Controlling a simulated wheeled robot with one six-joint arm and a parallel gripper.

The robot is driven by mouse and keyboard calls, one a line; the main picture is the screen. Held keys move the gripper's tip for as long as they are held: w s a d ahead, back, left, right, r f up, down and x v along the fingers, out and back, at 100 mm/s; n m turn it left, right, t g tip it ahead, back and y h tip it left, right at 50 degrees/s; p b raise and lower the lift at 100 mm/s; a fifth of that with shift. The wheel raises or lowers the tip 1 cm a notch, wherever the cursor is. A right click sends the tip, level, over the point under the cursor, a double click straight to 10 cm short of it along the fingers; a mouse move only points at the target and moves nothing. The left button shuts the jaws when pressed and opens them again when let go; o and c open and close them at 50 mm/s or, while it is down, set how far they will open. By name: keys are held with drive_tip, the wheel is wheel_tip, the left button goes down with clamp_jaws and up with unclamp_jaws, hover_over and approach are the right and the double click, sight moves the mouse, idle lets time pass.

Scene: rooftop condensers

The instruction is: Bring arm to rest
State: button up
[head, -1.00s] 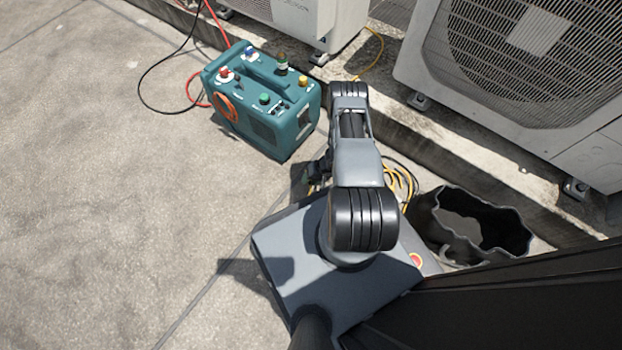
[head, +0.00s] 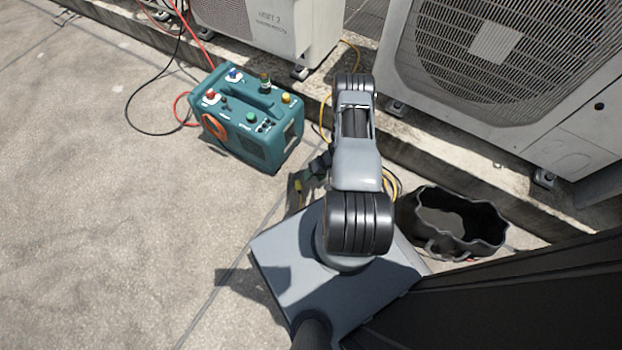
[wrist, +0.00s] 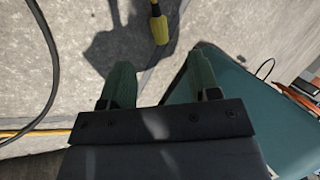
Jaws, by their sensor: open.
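My arm is folded above my base in the head view. My gripper (head: 308,176) is partly hidden beside the arm's forearm, to the left of it. In the wrist view my gripper (wrist: 160,85) shows two green fingers spread apart, with nothing between them. Beyond the fingers is concrete floor with a shadow on it. A yellow plug-like end (wrist: 160,30) on a dark cable lies past the fingertips.
A teal machine (head: 250,125) with coloured knobs and red and black hoses stands left of my arm. Condenser units (head: 500,60) stand on a kerb behind. A black open bag (head: 455,222) is at right. Open concrete lies at left.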

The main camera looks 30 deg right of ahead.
drive_tip(key=shift+p+v, duration=0.3)
drive_tip(key=shift+v, duration=0.75)
drive_tip(key=w+a+r+n+p, duration=0.1)
drive_tip(key=w+a+r+p, duration=0.3)
drive_tip(key=r, duration=1.1)
drive_tip(key=w+d+r+n+h+p, duration=0.15)
drive_tip(key=r+p, duration=0.55)
drive_tip(key=r, duration=0.9)
drive_tip(key=w+a+r+p, duration=0.3)
drive_tip(key=r+p, duration=0.2)
drive_tip(key=r, duration=1)
drive_tip(key=s+a+r+h+p, duration=0.1)
drive_tip(key=s+r+p, duration=0.4)
drive_tip(key=r, duration=0.8)
drive_tip(key=s+a+r+t+h+p, duration=0.1)
drive_tip(key=s+a+r+p, duration=0.3)
drive_tip(key=r, duration=1)
drive_tip(key=s+a+r+n+h+p, duration=0.1)
drive_tip(key=s+a+r+h+p, duration=0.1)
drive_tip(key=s+r+p, duration=0.5)
wheel_tip(320, 180, up, 7)
drive_tip(key=p, duration=0.3)
drive_tip(key=shift+s+a+t, duration=0.2)
drive_tip(key=shift+a+t, duration=0.1)
drive_tip(key=shift+a, duration=0.1)
drive_tip(key=shift+r, duration=0.1)
drive_tip(key=shift+c, duration=0.4)
